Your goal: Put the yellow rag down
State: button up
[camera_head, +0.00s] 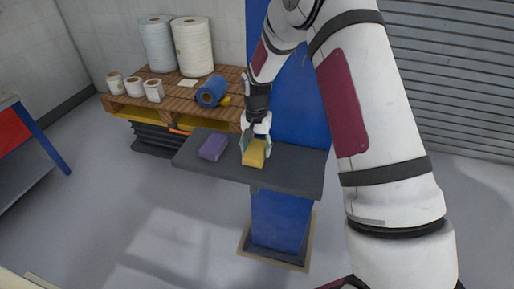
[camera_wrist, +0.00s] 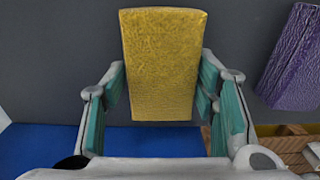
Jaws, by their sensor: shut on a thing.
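The yellow rag (camera_head: 254,154) is a folded block at the dark grey shelf top (camera_head: 290,178). In the wrist view the yellow rag (camera_wrist: 162,62) lies between the teal finger pads of my gripper (camera_wrist: 165,95). My gripper (camera_head: 255,140) is shut on the rag from above. The rag is at or just above the shelf surface; I cannot tell whether it touches. A purple rag (camera_head: 213,147) lies on the shelf to the left of it, and the purple rag (camera_wrist: 295,60) is at the right edge of the wrist view.
A blue column (camera_head: 280,215) carries the shelf. A wooden pallet (camera_head: 180,102) behind holds white rolls (camera_head: 193,47) and a blue roll (camera_head: 212,92). The shelf is bare to the right of the yellow rag. A red and blue bench (camera_head: 15,130) stands far left.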

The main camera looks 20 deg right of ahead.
jog(key=shift+f, duration=0.2)
jog(key=o, duration=1.1)
jog(key=shift+o, duration=0.2)
notch_tip(320, 180, up, 11)
jog(key=b, duration=0.2)
notch_tip(320, 180, up, 9)
jog(key=n+t, duration=0.1)
send_over(256, 147)
jog(key=s, duration=0.5)
jog(key=s+r+n+t, duration=0.2)
jog(key=s+r, duration=0.3)
jog(key=s, duration=0.8)
jog(key=s+r+n+t, duration=0.2)
jog(key=s+r+n, duration=0.1)
jog(key=s, duration=0.9)
jog(key=shift+s+a+r+n+t, duration=0.15)
jog(key=shift+s+r+n+t, duration=0.2)
jog(key=shift+r, duration=0.5)
